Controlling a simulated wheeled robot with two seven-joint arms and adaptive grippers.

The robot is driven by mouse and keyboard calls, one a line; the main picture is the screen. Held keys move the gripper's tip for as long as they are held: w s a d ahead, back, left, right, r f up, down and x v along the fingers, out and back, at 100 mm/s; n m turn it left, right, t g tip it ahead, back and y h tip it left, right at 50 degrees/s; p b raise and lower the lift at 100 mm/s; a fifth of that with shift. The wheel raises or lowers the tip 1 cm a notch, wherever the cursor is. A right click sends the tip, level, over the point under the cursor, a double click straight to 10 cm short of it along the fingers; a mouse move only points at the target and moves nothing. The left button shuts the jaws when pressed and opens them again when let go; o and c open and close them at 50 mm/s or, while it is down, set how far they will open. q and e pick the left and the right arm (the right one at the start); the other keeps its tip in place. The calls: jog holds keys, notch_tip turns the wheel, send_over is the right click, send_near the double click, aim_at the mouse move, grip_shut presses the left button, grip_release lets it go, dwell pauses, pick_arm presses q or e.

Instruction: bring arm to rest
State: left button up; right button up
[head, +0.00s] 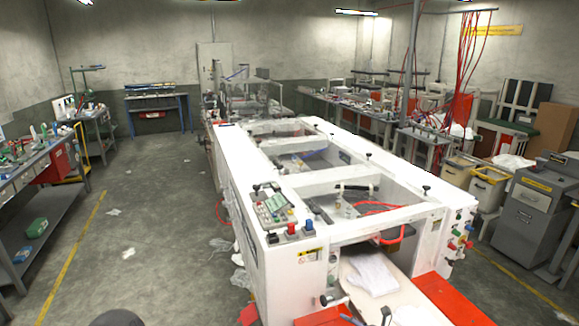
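Neither of my grippers can be made out in the head view. A dark rounded shape shows at the bottom edge, left of centre; I cannot tell for sure what it is, and no fingers show on it. A long white machine (232,185) stands in front of me and runs away towards the back wall. Its near end has a control panel with buttons (272,205) and a pale board with a crumpled white film or bag (372,274) on it.
Red panels (448,298) flank the machine's near end. A workbench (50,208) stands along the left, and a blue-legged table (155,97) at the back. A grey cabinet (528,215) and bins (487,187) stand at right. The grey floor (150,235) left of the machine is mostly free, with scraps.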

jog(key=s+a+f+n+g, duration=0.6)
jog(key=s+f, duration=0.3)
jog(key=s, duration=0.2)
jog(key=s+a+f+n+g+h, duration=0.1)
jog(key=s+f+n+g+h, duration=0.3)
jog(key=s+n, duration=0.85)
jog(key=s+a+f+n+g+h, duration=0.15)
jog(key=s+f+n, duration=0.45)
jog(key=s+n, duration=0.65)
notch_tip(320, 180, down, 9)
jog(key=a+m+b, duration=0.1)
jog(key=b, duration=0.9)
jog(key=shift+w+r+y, duration=0.15)
jog(key=shift+r+y, duration=0.05)
jog(key=shift+y, duration=0.25)
jog(key=shift+c, duration=0.3)
